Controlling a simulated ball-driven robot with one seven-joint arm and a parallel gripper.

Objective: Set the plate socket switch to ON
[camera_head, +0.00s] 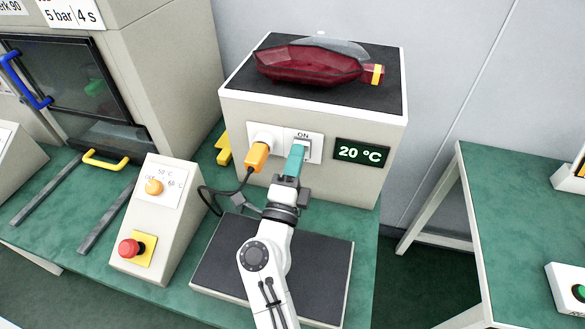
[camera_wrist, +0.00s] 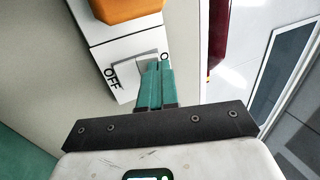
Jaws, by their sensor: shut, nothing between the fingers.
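The white plate socket (camera_head: 316,147) is on the front of the beige box, with an ON label above its switch. An orange plug (camera_head: 257,152) sits in its left half; it also shows in the wrist view (camera_wrist: 125,8). In the wrist view, the grey rocker switch (camera_wrist: 140,67) lies between the OFF label and a label mostly hidden behind my fingers. My gripper (camera_head: 299,150) has teal fingers, shut together and empty. Their tips (camera_wrist: 158,66) are at the rocker's side away from OFF; I cannot tell whether they touch it.
The beige box (camera_head: 370,185) carries a display reading 20 °C (camera_head: 361,152) and a red tail lamp (camera_head: 310,67) on top. A sloped control box (camera_head: 150,220) with an orange knob and red button stands left. A black cable runs from the plug.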

